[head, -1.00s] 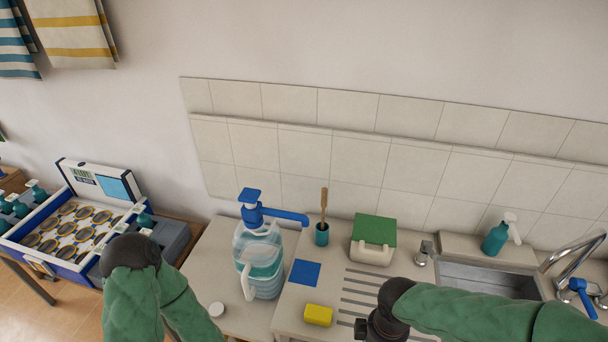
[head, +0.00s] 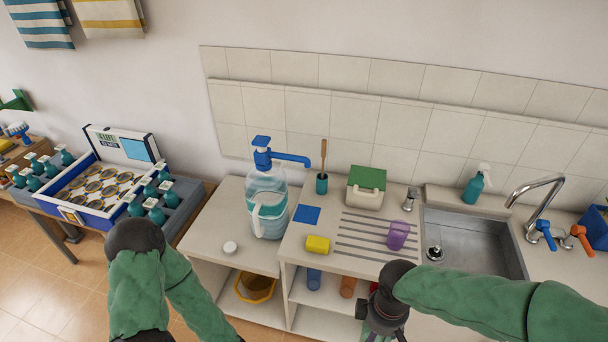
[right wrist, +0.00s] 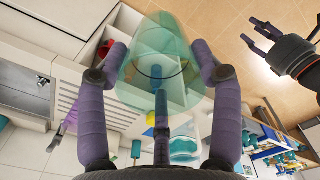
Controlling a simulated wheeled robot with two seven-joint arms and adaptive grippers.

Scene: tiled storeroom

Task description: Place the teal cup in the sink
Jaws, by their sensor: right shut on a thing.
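The teal cup (right wrist: 152,72) is see-through and sits between the two fingers of my right gripper (right wrist: 160,75) in the right wrist view; the gripper is shut on it. In the head view my right gripper (head: 380,325) is at the bottom edge, in front of the counter and left of the sink, and the cup is mostly hidden or cut off. The grey sink (head: 478,245) is set in the counter at the right and has bare floor showing. My left gripper (right wrist: 258,33) shows in the right wrist view with its fingers apart and empty.
A purple cup (head: 398,234) stands on the drainboard by the sink's left edge. A yellow sponge (head: 318,245), a green-lidded box (head: 366,188) and a water jug (head: 267,205) are further left. The tap (head: 541,200) and a soap bottle (head: 474,188) stand around the sink.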

